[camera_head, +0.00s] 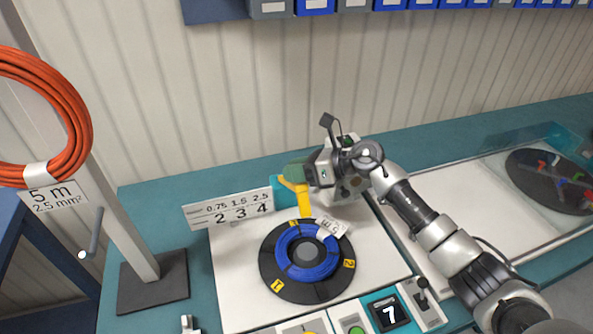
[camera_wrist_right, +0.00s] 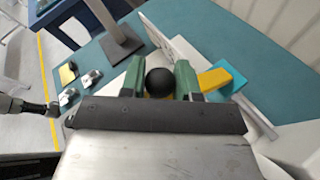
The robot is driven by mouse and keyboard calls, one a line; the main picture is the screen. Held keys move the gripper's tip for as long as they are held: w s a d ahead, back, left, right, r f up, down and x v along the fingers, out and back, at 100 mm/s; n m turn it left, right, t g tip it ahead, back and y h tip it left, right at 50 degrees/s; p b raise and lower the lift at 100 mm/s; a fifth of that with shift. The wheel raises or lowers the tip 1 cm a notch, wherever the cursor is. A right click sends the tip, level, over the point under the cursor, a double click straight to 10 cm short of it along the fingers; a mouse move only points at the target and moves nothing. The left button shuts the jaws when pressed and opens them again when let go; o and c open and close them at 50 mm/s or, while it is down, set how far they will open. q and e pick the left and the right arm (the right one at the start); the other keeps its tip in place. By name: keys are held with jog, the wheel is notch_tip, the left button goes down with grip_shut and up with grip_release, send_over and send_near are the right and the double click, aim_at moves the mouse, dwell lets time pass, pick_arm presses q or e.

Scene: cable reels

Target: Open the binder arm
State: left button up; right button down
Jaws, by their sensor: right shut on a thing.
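The yellow binder arm (camera_head: 304,203) stands beside a teal block (camera_head: 280,192) at the back of the white work plate, behind the reel. Its black ball knob (camera_wrist_right: 160,81) shows in the right wrist view, with part of the yellow arm (camera_wrist_right: 215,79) to the right of it. My right gripper (camera_head: 298,170) has green fingers and is above the arm's upper end. In the wrist view the fingers (camera_wrist_right: 160,80) are closed on the ball knob, one on each side.
A black reel (camera_head: 277,286) with a blue cable coil (camera_head: 307,266) lies in front of the binder arm. A numbered sign (camera_head: 230,211) stands left of it. A post with an orange coil (camera_head: 72,98) stands at left. A control panel with a display (camera_head: 389,314) lies in front.

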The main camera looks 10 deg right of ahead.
jog(key=c, duration=0.8)
grip_release()
jog(key=b+v, duration=0.3)
jog(key=v, duration=0.7)
jog(key=shift+s+d+r, duration=0.1)
jog(key=shift+d+r, duration=0.05)
jog(key=shift+d, duration=0.25)
